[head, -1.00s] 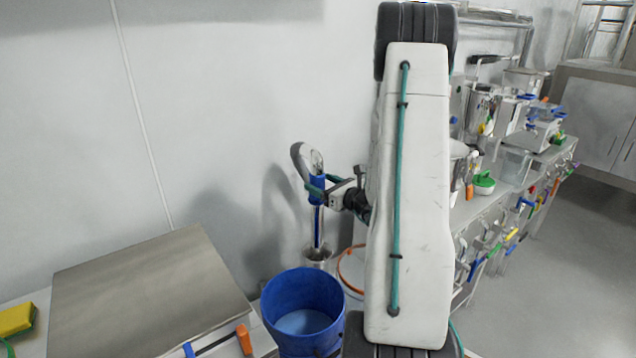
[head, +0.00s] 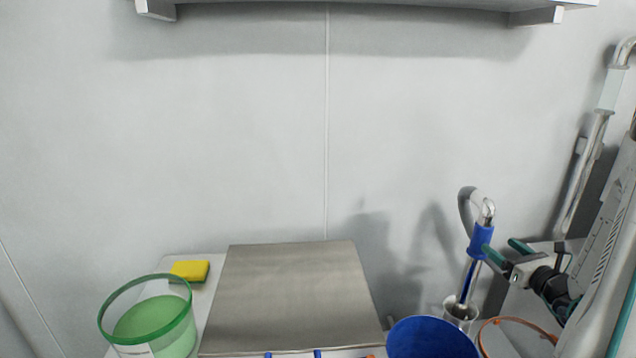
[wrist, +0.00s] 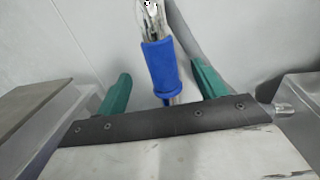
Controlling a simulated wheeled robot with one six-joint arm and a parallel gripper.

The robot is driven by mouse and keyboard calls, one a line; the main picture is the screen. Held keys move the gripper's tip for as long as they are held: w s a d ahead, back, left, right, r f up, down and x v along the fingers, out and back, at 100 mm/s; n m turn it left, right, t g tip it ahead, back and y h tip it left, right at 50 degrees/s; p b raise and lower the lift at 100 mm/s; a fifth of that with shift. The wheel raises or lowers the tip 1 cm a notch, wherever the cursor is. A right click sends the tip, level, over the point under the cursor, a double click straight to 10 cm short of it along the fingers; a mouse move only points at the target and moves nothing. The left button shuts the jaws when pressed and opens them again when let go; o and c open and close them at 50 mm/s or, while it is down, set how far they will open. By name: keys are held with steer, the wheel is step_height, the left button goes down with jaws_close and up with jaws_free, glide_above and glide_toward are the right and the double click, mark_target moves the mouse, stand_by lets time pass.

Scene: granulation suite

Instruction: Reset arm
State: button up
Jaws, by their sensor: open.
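My gripper (head: 499,254) is at the right of the head view, at the end of my arm. Its two green fingers stand apart in the wrist view (wrist: 158,88). A metal tool with a blue grip (head: 480,241) stands upright, slightly tilted, in a small clear container (head: 461,312). In the wrist view the blue grip (wrist: 160,66) shows between the open fingers, with a gap on each side. I cannot tell how deep it sits between them.
A blue bucket (head: 432,340) and an orange-rimmed container (head: 512,322) stand below my gripper. A steel plate (head: 292,293), a yellow sponge (head: 190,270) and a green-rimmed tub (head: 150,325) are to the left. A shelf (head: 340,4) hangs above on the wall.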

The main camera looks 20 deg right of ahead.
steer(key=s+a+r+n+g+y, duration=0.2)
steer(key=a+n+g+y, duration=0.4)
steer(key=a+n, duration=0.5)
steer(key=s+a+r+n+g+y, duration=0.25)
steer(key=a+n+g+y, duration=0.4)
steer(key=a, duration=0.85)
steer(key=s+a+r+n+g+h, duration=0.2)
steer(key=s+a+r+n+h, duration=0.3)
steer(key=n, duration=0.4)
steer(key=s+a+r+n+g+h, duration=0.2)
steer(key=s+a+r+n+h, duration=0.3)
steer(key=s+n, duration=0.4)
steer(key=shift+a+n+h, duration=0.45)
steer(key=shift+a+n, duration=0.3)
steer(key=shift+a, duration=0.35)
steer(key=shift+r, duration=0.1)
